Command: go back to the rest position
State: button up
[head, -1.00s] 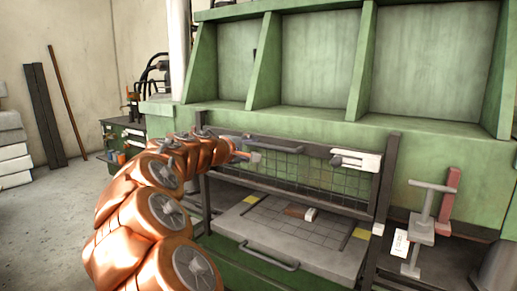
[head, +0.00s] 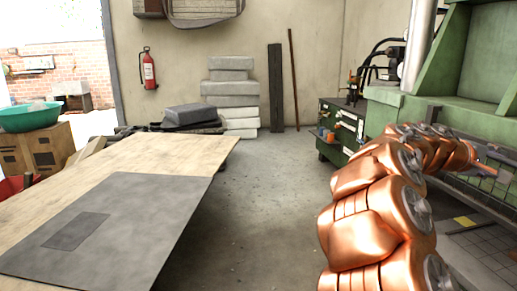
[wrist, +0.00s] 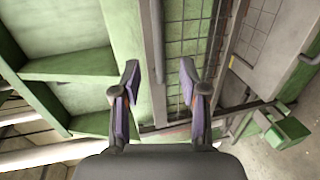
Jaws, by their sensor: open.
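My gripper (wrist: 159,78) is open and empty in the wrist view, its two fingers apart with nothing between them. Behind the fingers are a grey bar and a mesh guard (wrist: 194,40) of the green machine; I cannot tell how far off they are. In the head view my orange arm reaches from the bottom right towards the machine (head: 472,117), and my gripper (head: 488,160) is small and partly hidden at the right edge.
A wooden table (head: 150,160) with a grey sheet (head: 130,225) stands at the left. Open concrete floor (head: 265,220) lies between it and my arm. A dark green tool cabinet (head: 338,135) stands behind, and grey blocks (head: 230,88) are stacked by the wall.

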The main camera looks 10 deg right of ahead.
jog(key=s+a+f+y+p, duration=0.1)
jog(key=s+a+y+p, duration=0.4)
jog(key=a, duration=1)
jog(key=s+a+g+y+p, duration=0.1)
jog(key=s+a+y+p, duration=0.4)
jog(key=s+a+p, duration=0.6)
jog(key=s+a+f+g+y+p, duration=0.1)
jog(key=s+a+y+p, duration=0.4)
jog(key=a, duration=1.4)
jog(key=s+p, duration=0.3)
jog(key=s, duration=0.1)
jog(key=shift+s+f+p, duration=0.25)
jog(key=shift+f+p, duration=0.05)
jog(key=shift+p, duration=0.1)
